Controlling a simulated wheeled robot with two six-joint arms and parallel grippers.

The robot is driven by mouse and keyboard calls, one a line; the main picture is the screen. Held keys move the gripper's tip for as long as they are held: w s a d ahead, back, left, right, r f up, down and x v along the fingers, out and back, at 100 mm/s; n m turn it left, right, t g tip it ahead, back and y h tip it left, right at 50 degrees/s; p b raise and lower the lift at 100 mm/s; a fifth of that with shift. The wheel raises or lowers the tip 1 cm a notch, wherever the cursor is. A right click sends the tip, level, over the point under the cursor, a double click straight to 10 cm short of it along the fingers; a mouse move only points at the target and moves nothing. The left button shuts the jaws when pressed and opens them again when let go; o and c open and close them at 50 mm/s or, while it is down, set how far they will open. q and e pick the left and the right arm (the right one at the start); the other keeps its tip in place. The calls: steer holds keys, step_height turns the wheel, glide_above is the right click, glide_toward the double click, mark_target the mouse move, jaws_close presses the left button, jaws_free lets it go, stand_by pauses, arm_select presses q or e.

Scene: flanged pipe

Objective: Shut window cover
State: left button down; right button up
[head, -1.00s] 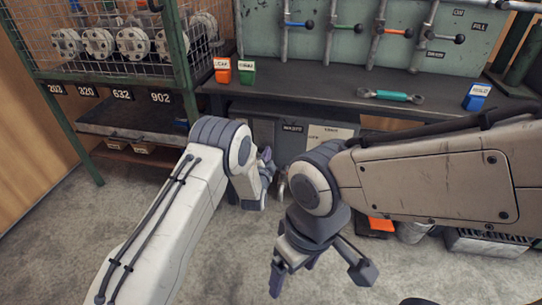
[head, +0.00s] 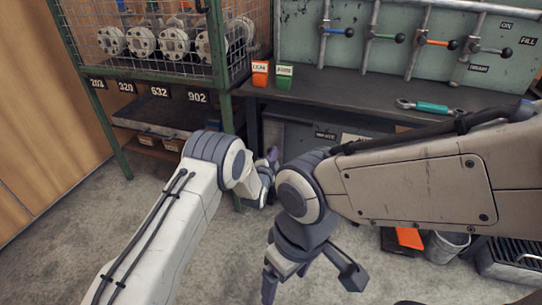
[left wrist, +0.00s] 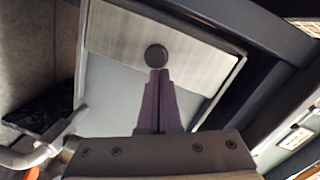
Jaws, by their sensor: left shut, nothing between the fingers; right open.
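The window cover (left wrist: 120,30) looks like a brushed-metal plate with a dark round knob (left wrist: 156,56), across the upper part of a framed panel in the left wrist view. Below it is a plain grey-blue surface (left wrist: 108,95). My left gripper (left wrist: 159,72) is shut and empty, its purple fingertips right at the knob's lower edge; I cannot tell whether they touch. In the head view my left gripper (head: 271,157) is partly hidden by its own wrist, and I cannot make out the cover there. My right gripper (head: 312,280) is open and empty above the floor.
A green-framed mesh rack (head: 222,75) with flanged parts stands at the left. A dark workbench (head: 345,90) carries a wrench (head: 430,106), an orange box (head: 260,74) and a green box (head: 284,77). A bucket (head: 445,246) stands lower right. A curved metal handle (left wrist: 45,150) lies left of my left gripper.

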arm_select(q)
steer(key=shift+a, duration=0.15)
steer(key=s+r+p, duration=0.3)
steer(key=s+p, duration=0.3)
steer(key=s, duration=0.5)
steer(key=s+d+r+n+g+y+p, duration=0.15)
steer(key=s+r+n+g, duration=0.25)
steer(key=s+r+g, duration=0.5)
steer(key=s+a+r+n+g+y+p, duration=0.15)
steer(key=s+a+r, duration=0.25)
steer(key=s, duration=0.6)
steer(key=s+a+r+n+g+y, duration=0.1)
steer(key=s+a+r+n+g, duration=0.25)
steer(key=s, duration=0.65)
steer(key=s+a+r+g+y+p, duration=0.1)
steer(key=s+a+r+g, duration=0.1)
steer(key=s+a+r, duration=0.6)
step_height(320, 180, up, 35)
steer(key=s+d+p, duration=0.2)
steer(key=s+p, duration=0.1)
steer(key=p, duration=3.5)
steer(key=shift+f, duration=0.2)
